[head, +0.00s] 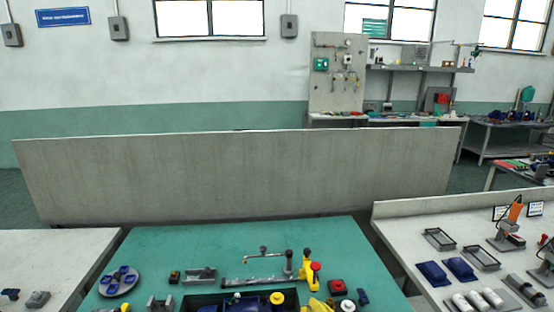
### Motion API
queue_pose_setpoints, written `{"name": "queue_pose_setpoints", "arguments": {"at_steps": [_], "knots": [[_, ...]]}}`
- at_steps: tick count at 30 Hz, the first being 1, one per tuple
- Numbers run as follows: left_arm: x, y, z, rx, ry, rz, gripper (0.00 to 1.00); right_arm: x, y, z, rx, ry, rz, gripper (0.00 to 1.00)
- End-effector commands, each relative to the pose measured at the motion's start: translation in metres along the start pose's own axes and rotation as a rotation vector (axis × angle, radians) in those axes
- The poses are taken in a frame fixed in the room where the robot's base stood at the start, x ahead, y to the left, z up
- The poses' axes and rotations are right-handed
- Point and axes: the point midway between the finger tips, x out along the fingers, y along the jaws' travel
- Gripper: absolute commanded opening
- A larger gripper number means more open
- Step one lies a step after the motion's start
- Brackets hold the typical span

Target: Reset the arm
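I cannot make out either of my grippers or arms in the head view. The green work mat (190,240) fills the bottom middle of the picture, and its front part is cut off by the lower edge. On it stand a grey fixture with a long bar (262,280) and a yellow upright device with a red knob (307,269). A dark blue bin (205,300) with yellow and blue parts is partly cut off at the bottom. A round grey dish (106,289) with several blue parts lies at the left.
A low grey partition (230,175) stands behind the mat. A light side table (405,229) at the right holds dark trays, blue blocks, white cylinders and an orange-handled tool (515,210). Another light table (60,250) is at the left. The back middle of the mat is clear.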

Motion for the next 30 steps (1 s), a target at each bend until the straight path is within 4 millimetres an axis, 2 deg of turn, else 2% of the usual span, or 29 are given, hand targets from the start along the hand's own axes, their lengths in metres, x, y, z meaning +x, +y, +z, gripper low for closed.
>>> {"name": "queue_pose_setpoints", "arguments": {"at_steps": [1, 5, 6, 9, 12, 18, 27, 29, 30], "knots": [[0.000, 0.000, 0.000, 0.000, 0.000, 0.000, 0.44, -0.017, -0.003, 0.031, 0.018, -0.092, -0.026, 0.00], [0.000, 0.000, 0.000, 0.000, 0.000, 0.000, 0.44, -0.062, -0.008, 0.101, 0.046, -0.314, -0.096, 0.00], [0.000, 0.000, 0.000, 0.000, 0.000, 0.000, 0.44, -0.078, -0.010, 0.120, 0.051, -0.379, -0.120, 0.00], [0.000, 0.000, 0.000, 0.000, 0.000, 0.000, 0.44, -0.118, -0.013, 0.161, 0.057, -0.523, -0.177, 0.00], [0.000, 0.000, 0.000, 0.000, 0.000, 0.000, 0.44, -0.150, -0.015, 0.188, 0.057, -0.624, -0.222, 0.00], [0.000, 0.000, 0.000, 0.000, 0.000, 0.000, 0.44, -0.200, -0.015, 0.220, 0.050, -0.762, -0.289, 0.00], [0.000, 0.000, 0.000, 0.000, 0.000, 0.000, 0.44, -0.262, -0.012, 0.251, 0.032, -0.915, -0.373, 0.00], [0.000, 0.000, 0.000, 0.000, 0.000, 0.000, 0.44, -0.270, -0.014, 0.256, 0.029, -0.936, -0.389, 0.00], [0.000, 0.000, -0.001, 0.000, 0.001, 0.000, 0.44, -0.266, -0.023, 0.259, 0.034, -0.933, -0.397, 0.00]]}}
